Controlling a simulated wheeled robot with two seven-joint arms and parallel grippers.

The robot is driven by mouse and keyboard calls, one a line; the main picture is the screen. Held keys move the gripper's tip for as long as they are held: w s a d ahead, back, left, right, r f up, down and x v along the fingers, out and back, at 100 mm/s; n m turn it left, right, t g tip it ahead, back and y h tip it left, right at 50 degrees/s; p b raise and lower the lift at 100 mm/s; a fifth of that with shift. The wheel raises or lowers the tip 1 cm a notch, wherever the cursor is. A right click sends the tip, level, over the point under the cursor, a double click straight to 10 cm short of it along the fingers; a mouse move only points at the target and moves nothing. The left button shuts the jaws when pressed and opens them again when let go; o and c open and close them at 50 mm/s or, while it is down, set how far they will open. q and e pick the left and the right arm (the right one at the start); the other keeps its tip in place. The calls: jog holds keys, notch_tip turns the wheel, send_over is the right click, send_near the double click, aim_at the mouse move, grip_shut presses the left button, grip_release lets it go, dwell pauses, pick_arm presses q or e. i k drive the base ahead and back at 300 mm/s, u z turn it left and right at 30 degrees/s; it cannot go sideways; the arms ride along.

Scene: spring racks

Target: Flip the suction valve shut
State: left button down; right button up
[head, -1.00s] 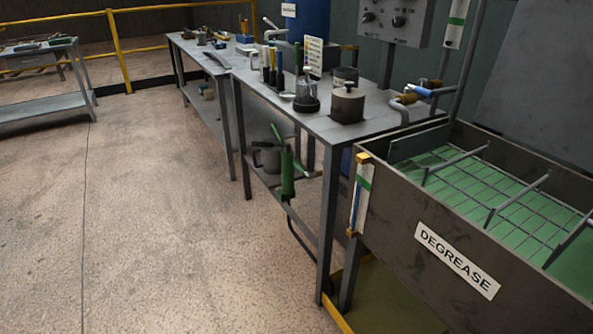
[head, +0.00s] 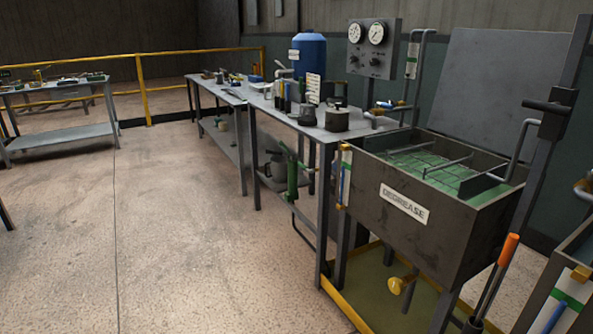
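No part carries a readable suction label, so I cannot tell which valve is the suction valve. A pipe valve with a blue handle (head: 384,104) and brass-coloured fittings shows in the head view, behind the degrease tank (head: 440,232) and beside the gauge panel. Its handle looks roughly level, but it is small. A brass-yellow knob or valve (head: 398,286) shows below the tank's front. Neither of my grippers is in view.
A grey workbench (head: 322,137) with pots and bottles stands left of the tank. A panel with two gauges (head: 372,66) and a blue cylinder (head: 309,52) stand behind. An orange-handled tool (head: 508,250) stands at the right. Open floor (head: 175,235) lies at the left.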

aim_at(301, 165)
jog(key=u, duration=0.45)
jog(key=i, duration=0.85)
jog(key=u, duration=0.55)
jog(key=i, duration=1.6)
jog(key=z, duration=1.5)
jog(key=i, duration=0.8)
jog(key=z, duration=0.85)
